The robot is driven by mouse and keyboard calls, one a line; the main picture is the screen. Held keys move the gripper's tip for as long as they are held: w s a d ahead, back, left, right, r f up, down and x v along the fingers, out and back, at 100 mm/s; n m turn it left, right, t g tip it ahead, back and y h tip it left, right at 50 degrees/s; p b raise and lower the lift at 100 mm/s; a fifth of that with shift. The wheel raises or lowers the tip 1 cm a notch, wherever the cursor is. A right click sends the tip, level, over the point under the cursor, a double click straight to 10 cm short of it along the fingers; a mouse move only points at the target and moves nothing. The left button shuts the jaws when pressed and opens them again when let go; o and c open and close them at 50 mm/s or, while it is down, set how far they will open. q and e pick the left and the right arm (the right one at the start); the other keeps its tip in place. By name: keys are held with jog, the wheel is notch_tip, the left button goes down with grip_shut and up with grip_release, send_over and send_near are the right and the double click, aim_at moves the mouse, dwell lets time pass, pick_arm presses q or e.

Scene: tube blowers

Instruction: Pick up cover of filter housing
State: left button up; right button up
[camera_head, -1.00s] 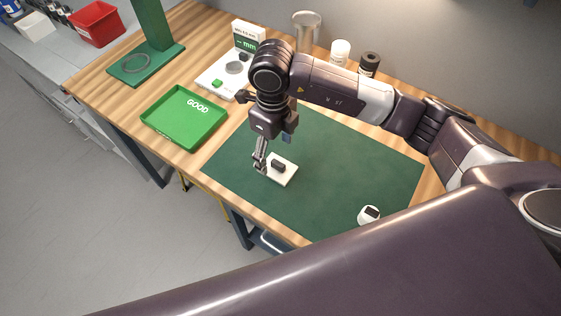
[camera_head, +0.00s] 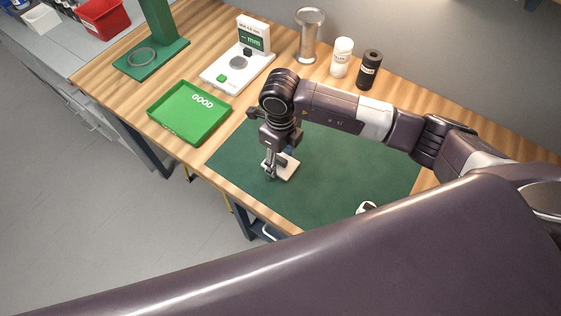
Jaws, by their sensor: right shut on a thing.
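A small white, flat square piece with a dark raised part, which I take for the cover of the filter housing (camera_head: 290,168), is at the left part of the green mat. My right gripper (camera_head: 269,173) points down at its left side and is shut on it. The fingers and wrist hide part of the piece, so the exact grip and any gap to the mat cannot be told. A second small white piece with a dark top (camera_head: 366,208) lies near the mat's front edge, partly hidden by my arm. My left gripper is not in view.
A green tray marked GOOD (camera_head: 180,122) lies left of the green mat (camera_head: 330,185). Behind are a white gauge with a display (camera_head: 222,79), a green stand (camera_head: 150,65), a metal pedestal (camera_head: 308,40), a white bottle (camera_head: 341,60) and a black bottle (camera_head: 369,72). The mat's middle is clear.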

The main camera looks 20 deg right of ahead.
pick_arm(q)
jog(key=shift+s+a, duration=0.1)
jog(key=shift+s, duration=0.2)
pick_arm(e)
jog(key=c, duration=0.3)
jog(key=shift+r, duration=0.15)
